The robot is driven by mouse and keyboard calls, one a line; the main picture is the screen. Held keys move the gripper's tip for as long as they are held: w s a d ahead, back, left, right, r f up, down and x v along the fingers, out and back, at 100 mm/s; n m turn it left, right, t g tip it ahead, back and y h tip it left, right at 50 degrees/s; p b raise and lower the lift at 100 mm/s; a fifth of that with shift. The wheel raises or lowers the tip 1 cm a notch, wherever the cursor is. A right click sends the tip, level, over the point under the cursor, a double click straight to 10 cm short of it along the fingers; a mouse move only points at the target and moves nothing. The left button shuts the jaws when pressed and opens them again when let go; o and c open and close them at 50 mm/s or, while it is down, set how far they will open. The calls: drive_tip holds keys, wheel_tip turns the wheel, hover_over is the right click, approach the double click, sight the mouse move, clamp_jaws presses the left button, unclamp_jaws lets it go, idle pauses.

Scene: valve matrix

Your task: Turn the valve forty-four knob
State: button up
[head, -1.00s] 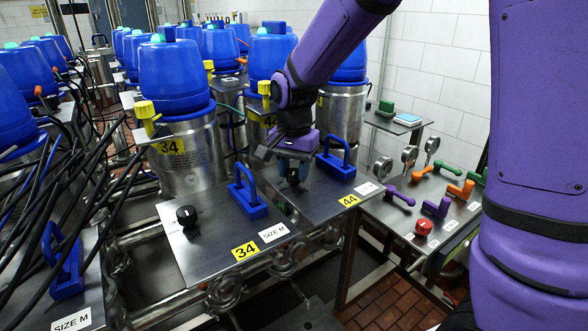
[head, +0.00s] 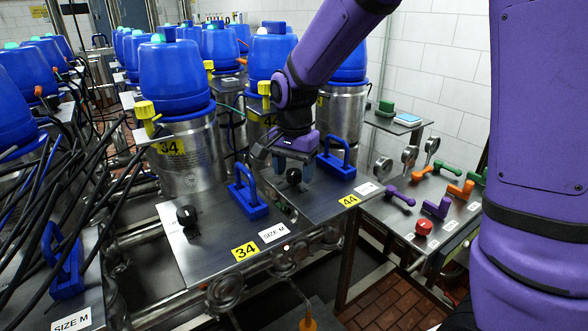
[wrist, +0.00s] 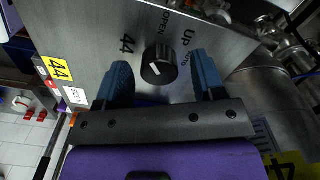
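The valve forty-four knob (head: 293,176) is a black round knob on the metal panel with the yellow 44 label (head: 348,200). In the wrist view the knob (wrist: 160,62) shows a short white mark on its face, beside printed "44", "OPEN" and "UP". My gripper (head: 286,163) is just above and behind the knob in the head view. In the wrist view my gripper (wrist: 163,76) is open, one blue-grey finger on each side of the knob, with visible gaps. Nothing is held.
A blue handle (head: 337,160) stands right of the knob. The neighbouring 34 panel has another black knob (head: 187,215) and a blue handle (head: 246,195). Steel cans with blue lids (head: 176,75) stand behind. A small table at right carries a red knob (head: 423,228) and coloured handles.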

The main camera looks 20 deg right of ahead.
sight(294, 171)
idle(0.4)
drive_tip(key=n, duration=1.9)
drive_tip(key=shift+n, duration=0.3)
wheel_tip(294, 171, up, 11)
drive_tip(key=s+d+r+m+t, duration=0.1)
drive_tip(key=s+d+m, duration=0.2)
drive_tip(key=s, duration=0.5)
drive_tip(key=s+d+r+m+t, duration=0.1)
drive_tip(key=s+d+m+t, duration=0.1)
drive_tip(key=s, duration=0.5)
drive_tip(key=s+d+r+m+t, duration=0.1)
drive_tip(key=s+d+m+t, duration=0.1)
drive_tip(key=s+d+m, duration=0.3)
drive_tip(key=shift+s+r, duration=0.3)
drive_tip(key=shift+s, duration=1.55)
